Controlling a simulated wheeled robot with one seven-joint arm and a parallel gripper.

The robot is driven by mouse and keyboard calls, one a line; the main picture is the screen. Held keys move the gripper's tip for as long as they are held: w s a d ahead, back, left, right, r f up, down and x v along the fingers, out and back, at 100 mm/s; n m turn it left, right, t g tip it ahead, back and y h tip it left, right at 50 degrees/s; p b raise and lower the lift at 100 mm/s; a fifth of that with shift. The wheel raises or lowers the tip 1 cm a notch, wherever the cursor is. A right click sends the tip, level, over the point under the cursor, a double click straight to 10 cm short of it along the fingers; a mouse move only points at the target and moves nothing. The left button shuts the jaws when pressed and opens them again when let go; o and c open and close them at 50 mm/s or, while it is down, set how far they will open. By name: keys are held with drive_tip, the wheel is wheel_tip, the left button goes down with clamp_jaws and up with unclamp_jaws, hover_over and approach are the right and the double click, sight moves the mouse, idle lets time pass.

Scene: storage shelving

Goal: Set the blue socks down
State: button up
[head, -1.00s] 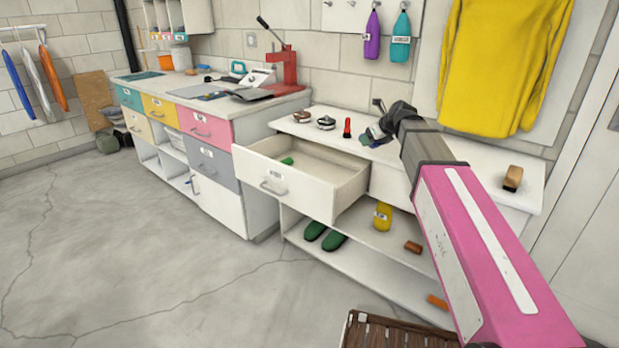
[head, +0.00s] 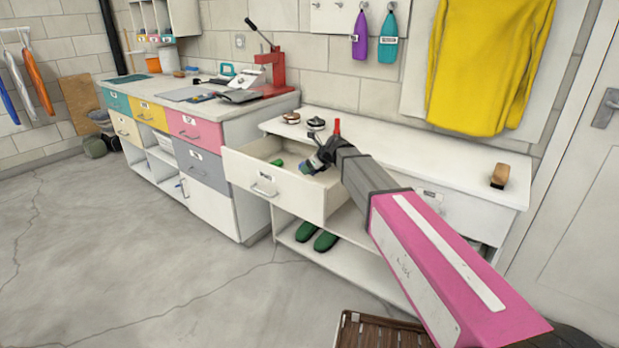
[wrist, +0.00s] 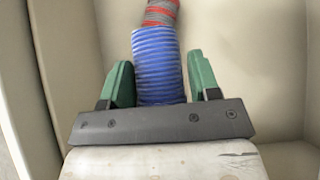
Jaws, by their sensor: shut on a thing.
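The blue socks (wrist: 158,65) show in the wrist view as a ribbed blue roll between the two green fingers of my gripper (wrist: 160,82). My gripper is shut on them. A red and grey striped piece (wrist: 161,12) shows at their far end. Pale drawer walls and floor surround them in the wrist view. In the head view my gripper (head: 313,164) is over the open white drawer (head: 268,188), near its right side. The socks are small and partly hidden by the gripper there. I cannot tell whether they touch the drawer floor.
A green item (head: 277,163) lies in the drawer. Two tins (head: 291,118) and a red-topped item (head: 337,126) stand on the white counter behind. A brush (head: 499,176) lies at its right end. Green shoes (head: 316,236) are on the shelf below. A slatted brown crate (head: 378,330) stands in front.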

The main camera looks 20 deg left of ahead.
drive_tip(key=shift+f, duration=2.15)
drive_tip(key=shift+f, duration=0.1)
drive_tip(key=o, duration=1)
drive_tip(key=v, duration=1.2)
drive_tip(key=shift+d, duration=0.1)
